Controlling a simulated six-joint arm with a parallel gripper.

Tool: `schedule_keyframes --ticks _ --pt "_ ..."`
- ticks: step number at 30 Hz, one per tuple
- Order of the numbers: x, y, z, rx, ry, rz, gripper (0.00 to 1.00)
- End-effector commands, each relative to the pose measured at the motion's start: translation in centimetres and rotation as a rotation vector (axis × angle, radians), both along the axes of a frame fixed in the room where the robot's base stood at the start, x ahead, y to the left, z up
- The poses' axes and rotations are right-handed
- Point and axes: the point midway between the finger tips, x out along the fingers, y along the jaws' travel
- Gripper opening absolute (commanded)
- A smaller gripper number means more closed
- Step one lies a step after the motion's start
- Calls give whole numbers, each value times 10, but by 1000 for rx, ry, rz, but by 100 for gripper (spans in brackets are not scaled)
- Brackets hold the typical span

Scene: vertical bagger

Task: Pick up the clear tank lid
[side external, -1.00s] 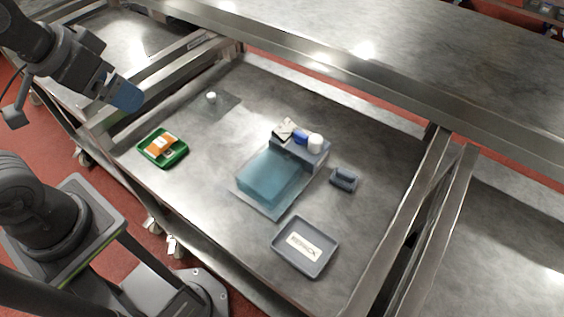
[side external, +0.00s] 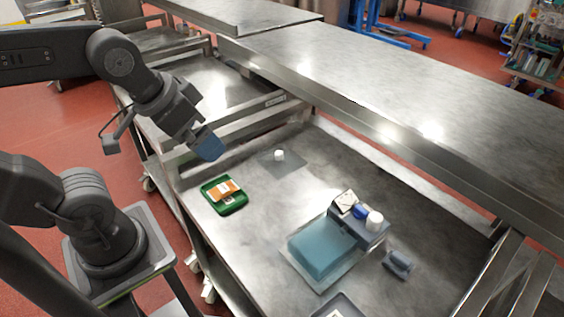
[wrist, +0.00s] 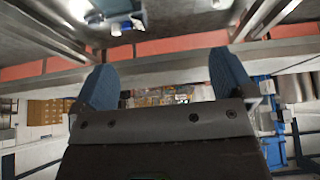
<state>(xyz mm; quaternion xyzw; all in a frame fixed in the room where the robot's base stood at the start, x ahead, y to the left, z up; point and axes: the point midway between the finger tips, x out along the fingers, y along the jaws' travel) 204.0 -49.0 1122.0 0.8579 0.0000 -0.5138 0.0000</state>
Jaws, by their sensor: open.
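The clear tank lid (side external: 290,163) appears to be the thin see-through sheet with a white knob (side external: 279,155), lying flat on the metal table beyond the green tray. A blue tank block (side external: 322,248) stands on the table to the right, apart from the sheet. My gripper (side external: 207,148) is raised in the air, left of the sheet and above the table's left side. Its two blue fingers are spread with nothing between them in the wrist view (wrist: 165,80). I cannot make out the lid clearly in the wrist view.
A green tray (side external: 226,207) with an orange-and-white packet lies left of the sheet. A grey box (side external: 368,236) with small items adjoins the blue block. A grey part (side external: 397,264) lies to the right. A raised metal shelf (side external: 400,90) runs behind. Table around the sheet is clear.

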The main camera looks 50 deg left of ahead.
Motion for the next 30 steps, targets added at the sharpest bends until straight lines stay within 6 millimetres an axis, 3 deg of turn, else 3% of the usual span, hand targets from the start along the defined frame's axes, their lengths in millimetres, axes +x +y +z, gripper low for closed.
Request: schedule_keyframes --ticks 13,26,30 --pt "0 0 0 0 0 0 100" --pt "0 0 0 0 0 0 59" --pt "0 0 0 0 0 0 59"
